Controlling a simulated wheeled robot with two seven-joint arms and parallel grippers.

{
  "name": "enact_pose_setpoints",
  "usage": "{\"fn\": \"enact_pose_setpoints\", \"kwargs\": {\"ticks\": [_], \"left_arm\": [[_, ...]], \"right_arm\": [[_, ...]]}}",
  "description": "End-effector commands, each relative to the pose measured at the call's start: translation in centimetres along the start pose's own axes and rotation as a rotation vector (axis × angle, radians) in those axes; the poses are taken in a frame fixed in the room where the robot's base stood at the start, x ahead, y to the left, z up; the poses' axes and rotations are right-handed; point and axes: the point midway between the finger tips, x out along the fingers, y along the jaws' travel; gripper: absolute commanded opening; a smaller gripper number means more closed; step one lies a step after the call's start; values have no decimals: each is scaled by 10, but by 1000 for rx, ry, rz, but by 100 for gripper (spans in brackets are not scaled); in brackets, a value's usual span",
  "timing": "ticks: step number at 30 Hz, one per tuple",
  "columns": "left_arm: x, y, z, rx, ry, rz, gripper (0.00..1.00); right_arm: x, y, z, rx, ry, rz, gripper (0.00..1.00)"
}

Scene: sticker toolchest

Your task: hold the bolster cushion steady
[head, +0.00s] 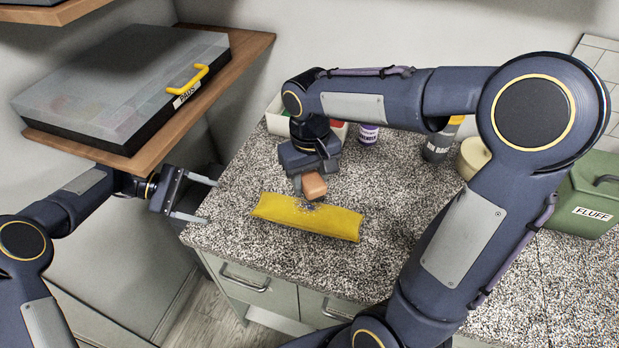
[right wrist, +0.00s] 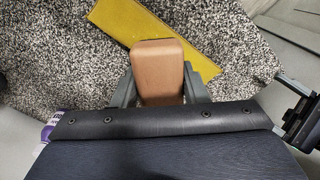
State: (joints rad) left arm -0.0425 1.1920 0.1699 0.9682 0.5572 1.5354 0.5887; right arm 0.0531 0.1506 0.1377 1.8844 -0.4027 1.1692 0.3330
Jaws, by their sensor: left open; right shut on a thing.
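The yellow bolster cushion (head: 300,217) lies on the speckled counter, its long side running left to right. It also shows in the right wrist view (right wrist: 205,58). My right gripper (head: 313,188) is shut on a brown block (right wrist: 158,70) with rounded edges, at the cushion's far long edge. I cannot tell whether the block touches the cushion. A small greyish-blue patch shows on the cushion beside the block. My left gripper (head: 211,201) is open and empty at the counter's left edge, to the left of the cushion and apart from it.
The counter (head: 395,190) is bare around the cushion. At the back stand a white bin (head: 277,123), a purple-labelled container (head: 368,134), a dark bottle (head: 440,142) and a green box marked FLUFF (head: 592,190). A wooden shelf (head: 243,50) bears a case (head: 120,85) above my left arm.

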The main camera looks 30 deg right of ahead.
Motion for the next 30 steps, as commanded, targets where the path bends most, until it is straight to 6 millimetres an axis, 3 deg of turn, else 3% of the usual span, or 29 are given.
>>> {"fn": "enact_pose_setpoints", "kwargs": {"ticks": [6,17,30], "left_arm": [[13,29,-18,-20,-53,-23,72],[27,37,-23,-34,-70,-33,72],[90,35,-18,-34,-68,-32,72]], "right_arm": [[0,0,0,0,1,0,22],[0,0,0,0,1,0,22],[0,0,0,0,1,0,22]]}}
